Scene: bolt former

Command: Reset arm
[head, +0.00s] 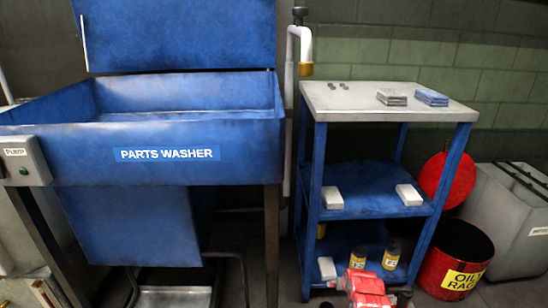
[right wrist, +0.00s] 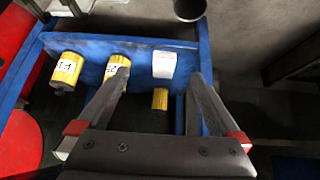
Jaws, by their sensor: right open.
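My right gripper (right wrist: 160,82) is open in the right wrist view, with its two fingers spread apart and nothing between them that it grips. Its fingers point toward a blue shelf with yellow-labelled bottles and a white box. In the head view, red parts of my right arm (head: 365,287) show at the bottom edge, in front of the lower shelf of the blue cart (head: 430,232). The fingertips cannot be made out there. My left gripper is not in view.
Yellow-labelled bottles (head: 391,256) and a white box (head: 327,268) stand on the cart's bottom shelf. White boxes lie on its middle shelf. The blue parts washer (head: 190,165) stands to the left. A red oily-rags bin (head: 455,262) stands at the right.

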